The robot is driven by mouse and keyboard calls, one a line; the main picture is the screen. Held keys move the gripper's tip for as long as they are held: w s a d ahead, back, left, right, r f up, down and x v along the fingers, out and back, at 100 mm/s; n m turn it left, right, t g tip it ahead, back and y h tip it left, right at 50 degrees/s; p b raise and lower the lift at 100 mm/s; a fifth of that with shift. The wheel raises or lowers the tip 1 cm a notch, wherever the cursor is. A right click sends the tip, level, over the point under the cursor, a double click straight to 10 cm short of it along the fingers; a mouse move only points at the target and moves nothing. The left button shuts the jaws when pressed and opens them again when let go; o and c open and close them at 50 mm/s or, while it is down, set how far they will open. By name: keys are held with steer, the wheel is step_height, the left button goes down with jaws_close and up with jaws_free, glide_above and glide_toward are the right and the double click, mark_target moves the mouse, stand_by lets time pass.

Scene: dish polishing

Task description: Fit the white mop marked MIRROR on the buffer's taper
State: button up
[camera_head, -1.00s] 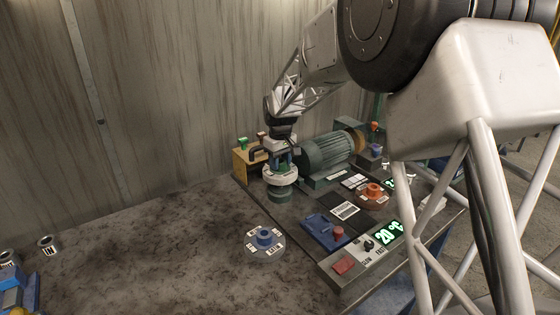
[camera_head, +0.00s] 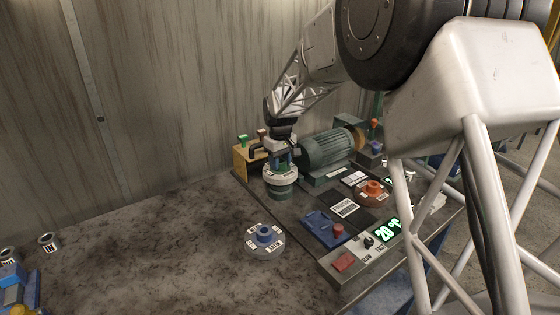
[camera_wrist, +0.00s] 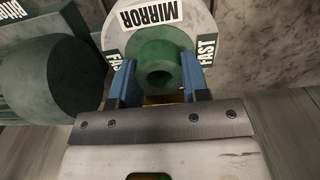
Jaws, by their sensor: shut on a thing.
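The white mop (camera_head: 281,183) lies flat under my gripper at the back left corner of the dark bench plate. In the wrist view its white disc (camera_wrist: 203,28) carries MIRROR and FAST labels around a green hub (camera_wrist: 160,55). My gripper (camera_wrist: 158,82) is shut on this hub, with a blue finger on each side.
The green motor (camera_head: 327,150) stands close to the right of the mop. A yellow box (camera_head: 241,162) is behind left. An orange-hubbed mop (camera_head: 373,190) and a blue block (camera_head: 324,230) are on the plate. A blue-hubbed mop (camera_head: 264,238) lies on the clear table left.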

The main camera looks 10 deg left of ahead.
mark_target(280, 169)
steer(key=shift+f, duration=1.7)
stand_by(1.7)
steer(key=o, duration=1.1)
steer(key=shift+r, duration=3.9)
